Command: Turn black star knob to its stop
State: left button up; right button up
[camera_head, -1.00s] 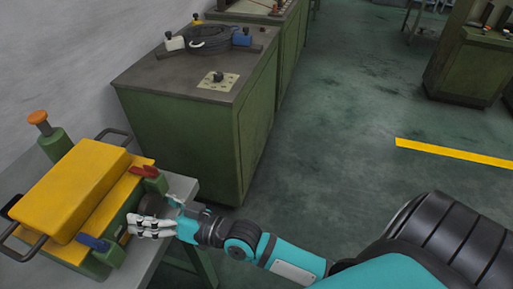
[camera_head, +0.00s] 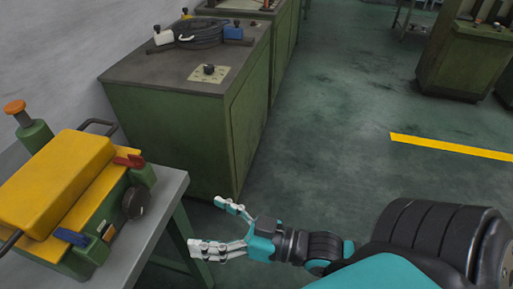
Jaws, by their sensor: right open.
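A black round knob (camera_head: 136,203) sits on the right side of the green and yellow machine (camera_head: 58,182) at the left; I cannot make out a star shape. My right gripper (camera_head: 210,226) is open and empty, to the right of the knob and apart from it, by the edge of the grey table. Its fingers point left, spread wide. A smaller black knob (camera_head: 209,69) stands on a pale plate on top of the green cabinet (camera_head: 165,130). My left gripper is not in view.
The machine also bears a red lever (camera_head: 129,161), a blue lever (camera_head: 71,237) and an orange-topped post (camera_head: 15,107). The grey table (camera_head: 152,222) carries it. A black coil (camera_head: 203,33) lies on the cabinet.

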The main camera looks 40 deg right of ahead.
jog(key=d+f+g+h+p, duration=0.1)
jog(key=d+f, duration=0.3)
jog(key=f, duration=0.4)
jog(key=d+f+m+g+h+p, duration=0.1)
jog(key=d+f+h, duration=0.2)
jog(key=f, duration=0.6)
jog(key=w+d+f+m+g+h+p, duration=0.1)
jog(key=d+f+h, duration=0.2)
jog(key=d+f, duration=0.2)
jog(key=shift+f+p, duration=0.3)
jog(key=shift+f, duration=1.35)
jog(key=shift+w, duration=0.1)
